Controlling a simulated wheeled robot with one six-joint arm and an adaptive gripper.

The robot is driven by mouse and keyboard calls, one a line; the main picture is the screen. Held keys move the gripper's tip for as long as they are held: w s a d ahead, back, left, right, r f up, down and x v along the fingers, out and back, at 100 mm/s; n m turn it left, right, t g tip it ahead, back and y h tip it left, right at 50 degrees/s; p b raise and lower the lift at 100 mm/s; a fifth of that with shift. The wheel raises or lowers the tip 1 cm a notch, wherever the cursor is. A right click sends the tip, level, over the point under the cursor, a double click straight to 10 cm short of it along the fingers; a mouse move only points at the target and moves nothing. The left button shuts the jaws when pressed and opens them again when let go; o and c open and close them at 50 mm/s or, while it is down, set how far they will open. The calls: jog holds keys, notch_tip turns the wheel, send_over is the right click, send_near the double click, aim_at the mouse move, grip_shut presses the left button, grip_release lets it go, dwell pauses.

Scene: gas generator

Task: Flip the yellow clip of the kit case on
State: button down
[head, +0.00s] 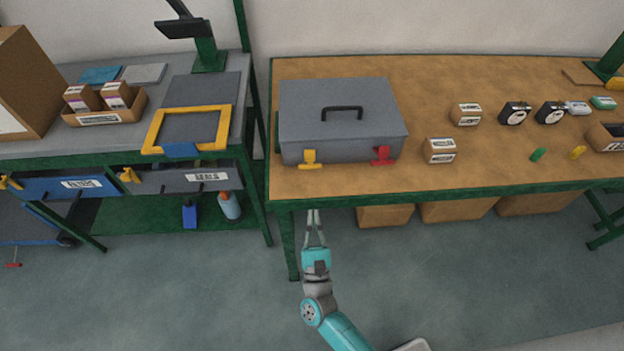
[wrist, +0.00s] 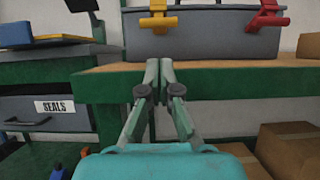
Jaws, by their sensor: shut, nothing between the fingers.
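The grey kit case (head: 340,112) stands on the wooden workbench with its lid down and a dark handle on top. Its yellow clip (head: 309,160) is on the front face at the left, and a red clip (head: 382,155) is at the right. In the wrist view the yellow clip (wrist: 158,18) hangs on the case front at the top, with the red clip (wrist: 266,16) to its right. My gripper (head: 313,212) is shut and empty, in front of the bench edge, below and apart from the yellow clip. In the wrist view its fingertips (wrist: 153,66) meet.
The workbench (head: 430,95) has a green front edge (head: 440,194). White-labelled boxes (head: 440,150) and gauges (head: 515,113) stand right of the case. Cardboard boxes (head: 458,210) sit under the bench. A grey drawer bench (head: 60,155) stands at left. The floor in front is clear.

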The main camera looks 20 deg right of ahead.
aim_at(309, 156)
jog(key=shift+w, duration=0.1)
jog(key=x, duration=1)
jog(key=shift+r, duration=0.1)
jog(key=shift+s+a+r, duration=0.1)
jog(key=shift+s+r, duration=0.2)
jog(key=shift+r, duration=0.45)
dwell(0.5)
jog(key=shift+r, duration=1)
jog(key=shift+w+r, duration=0.25)
jog(key=shift+r, duration=0.45)
jog(key=shift+w+r, duration=0.2)
jog(key=shift+r, duration=0.55)
